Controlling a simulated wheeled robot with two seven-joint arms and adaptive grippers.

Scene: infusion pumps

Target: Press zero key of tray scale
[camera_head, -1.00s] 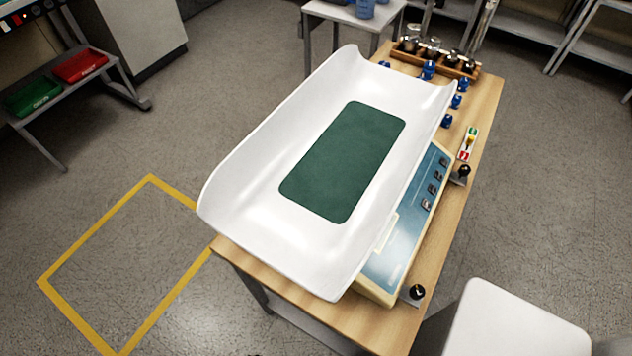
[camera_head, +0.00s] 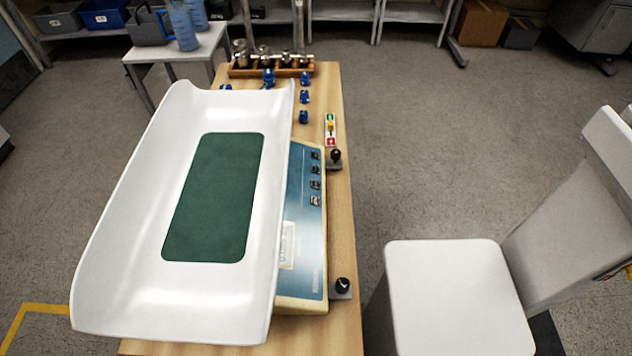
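The tray scale stands on a wooden table. Its long white tray (camera_head: 130,235) has a green mat (camera_head: 213,197) in the middle. The blue control panel (camera_head: 306,240) sits along the right side of the tray, with a column of several small dark keys (camera_head: 315,170) and a display (camera_head: 287,244) lower down, partly beside the tray's edge. The key labels are too small to read, so I cannot tell which is the zero key. Neither of my grippers shows in the head view.
Blue weights (camera_head: 304,97) and a rack of metal weights (camera_head: 270,68) are at the far end. A white seat-like block (camera_head: 455,295) stands to the right. Open floor lies beyond it.

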